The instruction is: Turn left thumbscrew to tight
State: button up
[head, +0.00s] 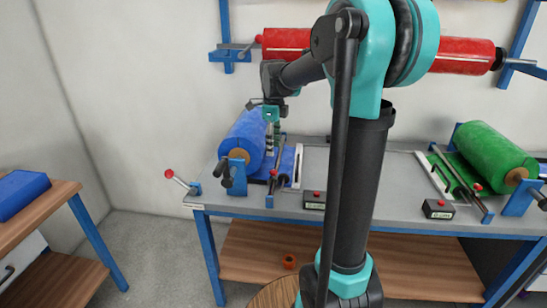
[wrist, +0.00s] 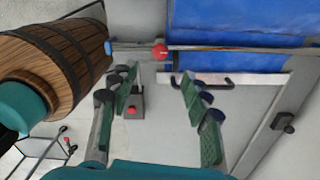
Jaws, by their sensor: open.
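My gripper (head: 271,128) hangs over the right side of the blue film roll (head: 245,138) at the left station of the bench. In the wrist view, my gripper (wrist: 156,82) is open, its two green-padded fingers wide apart with nothing between them. I cannot clearly make out the left thumbscrew. A small dark knob (wrist: 282,121) sits on a grey rail right of the fingers, but I cannot tell whether it is the thumbscrew. A rod with a red knob (wrist: 159,51) crosses beyond the fingertips, beside the blue film (wrist: 235,25).
A red-buttoned box (head: 314,200) stands on the bench front; another (head: 438,209) is farther right. A red-knobbed lever (head: 169,174) sticks out at the bench's left end. A green roll (head: 495,150) lies at right, a red roll (head: 460,55) above. The bench middle looks mostly clear.

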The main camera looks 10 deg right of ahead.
jog(key=shift+r, duration=1.25)
jog(key=s+d+f+n+t, duration=0.2)
jog(key=s+f+n, duration=0.7)
jog(key=s+n, duration=0.2)
jog(key=s+d+f+n+t, duration=0.2)
jog(key=s+f+n, duration=0.8)
jog(key=s+n, duration=0.2)
jog(key=shift+f+n, duration=0.2)
jog(key=shift+n, duration=0.3)
jog(key=shift+c, duration=0.4)
